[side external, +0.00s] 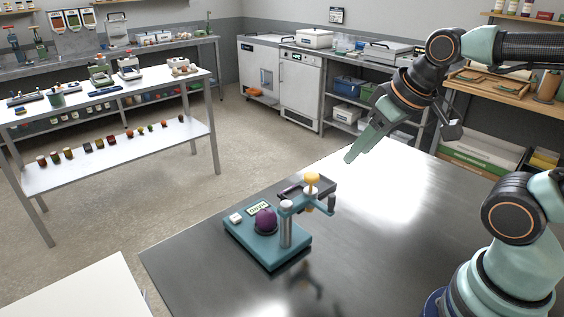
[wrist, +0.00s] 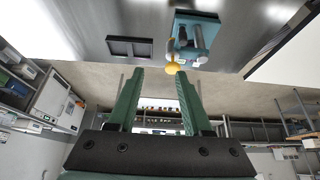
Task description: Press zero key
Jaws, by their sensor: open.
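A teal bench device (side external: 262,250) stands on the metal table. It carries a small lit display (side external: 258,209), a purple round object (side external: 265,221) and a small white key (side external: 236,217) at its left corner; I cannot read a zero mark on the key. A grey post (side external: 286,228) holds an arm with a yellow knob (side external: 312,178). My gripper (side external: 352,157) is in the air, up and right of the device, apart from it. In the wrist view my gripper (wrist: 160,72) is open and empty, with the device (wrist: 207,30) and yellow knob (wrist: 172,68) beyond its fingertips.
A shallow dark tray (wrist: 130,47) lies on the table beside the device, partly hidden behind its arm in the side view. The metal table (side external: 385,225) is otherwise clear. Shelves and a white bench (side external: 110,92) stand away across the floor.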

